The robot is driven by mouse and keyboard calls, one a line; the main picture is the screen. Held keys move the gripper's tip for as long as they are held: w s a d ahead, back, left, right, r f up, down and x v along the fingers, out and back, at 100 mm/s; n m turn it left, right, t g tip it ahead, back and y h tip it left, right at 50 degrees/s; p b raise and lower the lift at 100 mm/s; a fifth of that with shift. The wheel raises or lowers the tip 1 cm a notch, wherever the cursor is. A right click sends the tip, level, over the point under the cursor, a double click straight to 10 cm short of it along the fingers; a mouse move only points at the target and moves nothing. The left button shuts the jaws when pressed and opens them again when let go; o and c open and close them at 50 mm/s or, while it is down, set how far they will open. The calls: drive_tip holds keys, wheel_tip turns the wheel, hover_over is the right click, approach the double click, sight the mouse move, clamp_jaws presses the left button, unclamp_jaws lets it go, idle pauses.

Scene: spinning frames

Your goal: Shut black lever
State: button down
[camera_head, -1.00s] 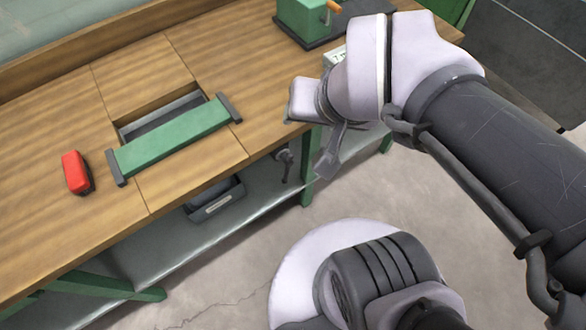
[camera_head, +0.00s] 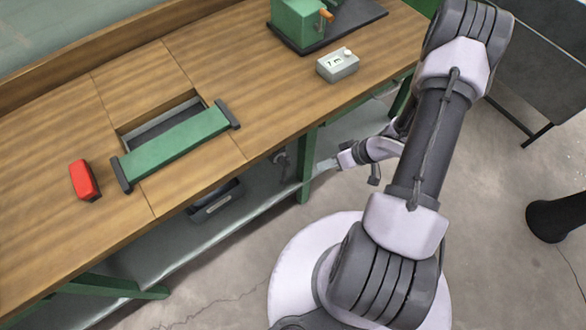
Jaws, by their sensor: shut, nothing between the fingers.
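A small dark lever-like fitting (camera_head: 280,157) shows under the front edge of the wooden bench, left of the green leg. It is small and partly hidden by the bench top, so its position is hard to read. My gripper (camera_head: 326,165) is low in front of the bench, by the green leg and to the right of this fitting. Its narrow fingers are shut and hold nothing. A gap shows between the fingertips and the fitting.
The wooden bench (camera_head: 60,235) bears a red block (camera_head: 84,180), a green bar (camera_head: 175,142) over an opening, a white display box (camera_head: 337,66) and a green machine (camera_head: 298,24). A grey bin (camera_head: 214,203) sits on the lower shelf (camera_head: 140,275). Open floor lies in front.

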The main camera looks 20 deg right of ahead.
drive_tip(key=w+a+f+b, duration=0.3)
drive_tip(key=a+f+b, duration=0.3)
drive_tip(key=a, duration=0.3)
drive_tip(key=shift+w+f, duration=0.25)
drive_tip(key=shift+f, duration=0.25)
drive_tip(key=shift+a, duration=0.15)
